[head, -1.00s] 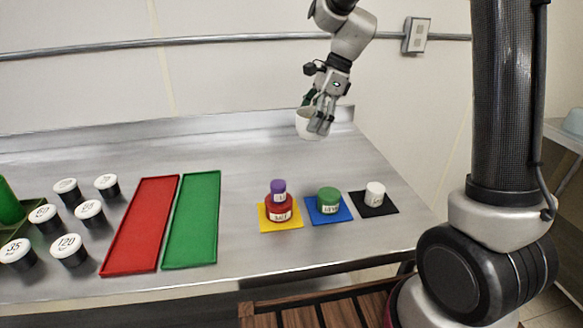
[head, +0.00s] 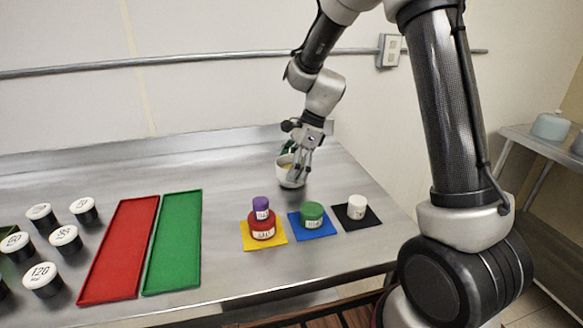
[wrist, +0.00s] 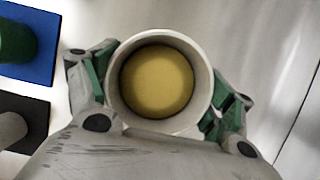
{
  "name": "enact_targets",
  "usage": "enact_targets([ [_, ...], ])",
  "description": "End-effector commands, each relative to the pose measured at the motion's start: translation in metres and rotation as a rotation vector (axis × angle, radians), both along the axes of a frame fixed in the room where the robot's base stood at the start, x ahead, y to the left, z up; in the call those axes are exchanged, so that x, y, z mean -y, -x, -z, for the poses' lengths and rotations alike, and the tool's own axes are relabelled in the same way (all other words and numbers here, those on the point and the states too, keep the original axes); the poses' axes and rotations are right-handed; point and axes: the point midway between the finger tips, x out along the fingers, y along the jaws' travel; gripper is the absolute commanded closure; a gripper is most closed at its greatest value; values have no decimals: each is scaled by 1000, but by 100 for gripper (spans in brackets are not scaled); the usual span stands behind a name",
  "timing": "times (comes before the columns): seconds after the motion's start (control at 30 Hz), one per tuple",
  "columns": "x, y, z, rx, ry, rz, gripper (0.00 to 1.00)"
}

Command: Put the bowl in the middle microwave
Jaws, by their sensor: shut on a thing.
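A white bowl (head: 289,176) with a yellow inside is at the back right of the steel table in the head view. In the wrist view the bowl (wrist: 205,95) is seen from above, upright, with its round rim between the fingers. My gripper (head: 299,166) is shut on the bowl; in the wrist view its fingers (wrist: 160,88) press on both sides of it. I cannot tell whether the bowl's base touches the table. No microwave is in view.
Red (head: 108,262) and green (head: 163,262) trays lie left of centre. Stacked purple and red jars (head: 262,225), a green jar (head: 312,214) and a white jar (head: 357,207) stand on coloured mats in front. Several white-lidded jars (head: 66,240) are at left. A side shelf (head: 540,150) stands at right.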

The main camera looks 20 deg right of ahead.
Motion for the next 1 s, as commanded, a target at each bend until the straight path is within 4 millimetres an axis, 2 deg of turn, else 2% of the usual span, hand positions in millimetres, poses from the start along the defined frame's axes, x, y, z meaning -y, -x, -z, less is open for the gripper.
enact_targets([
  [0.07,0,0,2,0,0,0,55],
  [0.1,0,0,2,0,0,0,13],
  [0.17,0,0,2,0,0,0,2],
  [0.63,1,0,-4,1,0,0,0],
  [0.77,9,-1,-23,3,0,1,0],
  [1.0,30,0,-73,4,0,2,0],
])
